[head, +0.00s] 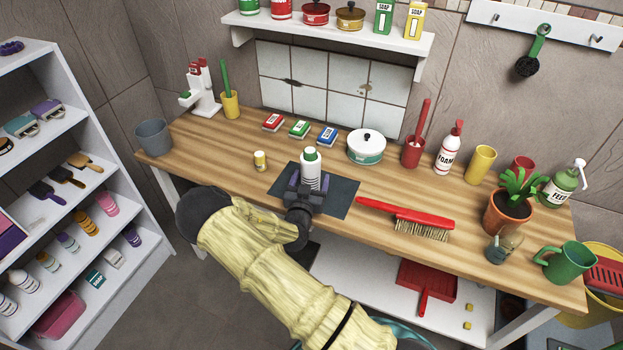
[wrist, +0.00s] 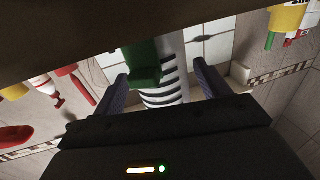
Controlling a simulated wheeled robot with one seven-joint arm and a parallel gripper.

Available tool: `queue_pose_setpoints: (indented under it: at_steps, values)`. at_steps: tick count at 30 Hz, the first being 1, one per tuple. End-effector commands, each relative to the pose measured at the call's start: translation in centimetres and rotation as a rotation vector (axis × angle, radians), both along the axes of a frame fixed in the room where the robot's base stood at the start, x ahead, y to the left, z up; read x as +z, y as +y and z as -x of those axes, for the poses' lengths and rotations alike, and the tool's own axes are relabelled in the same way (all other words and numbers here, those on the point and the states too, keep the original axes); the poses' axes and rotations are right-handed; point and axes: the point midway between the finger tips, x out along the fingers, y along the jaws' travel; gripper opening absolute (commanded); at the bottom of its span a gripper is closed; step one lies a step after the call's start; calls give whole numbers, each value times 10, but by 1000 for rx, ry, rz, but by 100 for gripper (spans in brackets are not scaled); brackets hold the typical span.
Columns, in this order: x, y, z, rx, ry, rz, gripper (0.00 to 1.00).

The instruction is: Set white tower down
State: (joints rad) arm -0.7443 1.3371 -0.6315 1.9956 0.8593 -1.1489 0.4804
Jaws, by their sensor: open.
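A white, bottle-like tower (head: 310,175) with a green top stands upright on a dark mat (head: 342,197) near the middle of the wooden bench. In the wrist view the tower (wrist: 172,80) shows black stripes down its side. My gripper (head: 307,190) is at the tower's lower part, from the bench's front side. Its jaws are open, with one finger on either side of the tower, in the wrist view also (wrist: 162,88). Small gaps seem to show between fingers and tower. The tower's base is hidden behind my gripper in the head view.
A red brush (head: 405,217) lies to the right. A white lidded pot (head: 366,147) and coloured boxes (head: 299,129) stand behind. A shelf (head: 330,36) hangs above.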

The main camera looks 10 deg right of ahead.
Motion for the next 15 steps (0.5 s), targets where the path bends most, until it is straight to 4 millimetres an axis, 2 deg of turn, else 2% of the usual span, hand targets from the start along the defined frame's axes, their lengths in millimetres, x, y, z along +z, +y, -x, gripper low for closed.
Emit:
queue_pose_setpoints:
  at_steps: [15]
  values:
    - [-2, 41, 87, 4, 2, -1, 75]
